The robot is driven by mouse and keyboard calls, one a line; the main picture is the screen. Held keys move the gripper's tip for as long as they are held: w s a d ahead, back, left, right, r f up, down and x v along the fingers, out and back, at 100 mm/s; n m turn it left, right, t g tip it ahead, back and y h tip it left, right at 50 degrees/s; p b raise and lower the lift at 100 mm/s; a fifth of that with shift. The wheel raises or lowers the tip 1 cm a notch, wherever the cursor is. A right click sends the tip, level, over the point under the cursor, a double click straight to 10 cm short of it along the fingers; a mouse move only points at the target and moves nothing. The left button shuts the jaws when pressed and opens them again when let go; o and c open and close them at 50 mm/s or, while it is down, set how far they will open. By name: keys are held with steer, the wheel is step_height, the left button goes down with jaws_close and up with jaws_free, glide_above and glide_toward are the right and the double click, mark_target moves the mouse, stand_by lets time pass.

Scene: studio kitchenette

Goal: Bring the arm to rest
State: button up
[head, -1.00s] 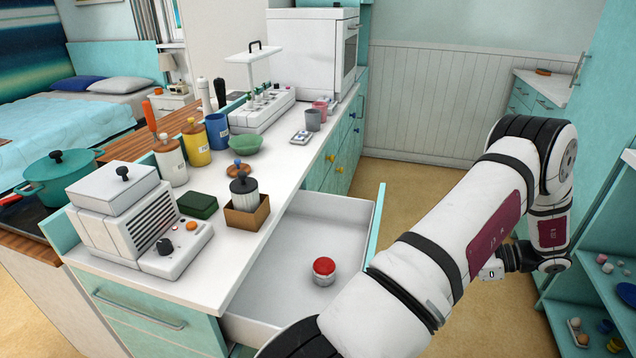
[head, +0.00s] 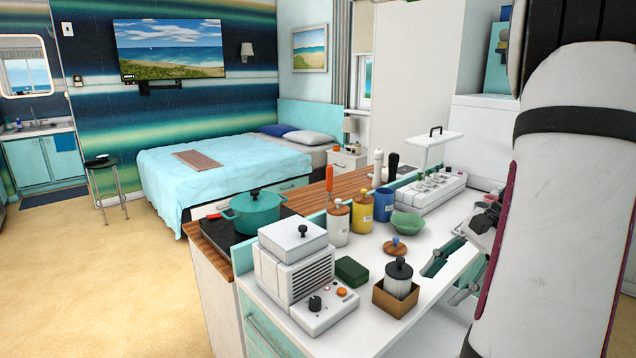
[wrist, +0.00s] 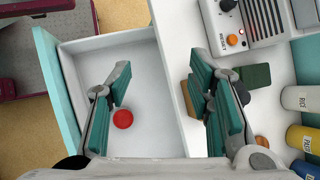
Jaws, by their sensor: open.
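My gripper (wrist: 168,100) is open and empty. In the wrist view its two teal-padded fingers stand apart above the open drawer (wrist: 85,62) and the counter edge. A jar with a red lid (wrist: 123,119) stands in the drawer, below the left finger and apart from it. In the head view my gripper (head: 450,270) shows partly at the right, over the counter, with part of it hidden behind my arm. The drawer's inside is mostly hidden by my arm there.
On the white counter (head: 362,325) stand a white appliance with knobs (head: 295,275), a dark green box (head: 351,270), a lidded jar in a brown holder (head: 397,290), a green bowl (head: 408,222) and several canisters. A teal pot (head: 252,210) sits on the hob. The floor at left (head: 90,270) is clear.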

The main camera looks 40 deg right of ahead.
steer(key=w+a+r+n+g+h+p, duration=0.1)
steer(key=w+a+r+n+h, duration=0.1)
steer(key=a+r+n, duration=0.5)
steer(key=w+a+r+n+g+h+p, duration=0.1)
steer(key=a+r+n+g+p, duration=0.1)
steer(key=a, duration=0.9)
steer(key=s+a+r+n+t+h+p, duration=0.1)
steer(key=s+a+r+n, duration=0.1)
steer(key=a+n, duration=0.3)
steer(key=s+a+r+n+t+h+p, duration=0.1)
steer(key=s+a+r+n+t+h, duration=0.1)
steer(key=s+a+n, duration=0.2)
steer(key=shift+s+a+n, duration=0.25)
steer(key=shift+a+n, duration=0.35)
steer(key=shift+a, duration=1.25)
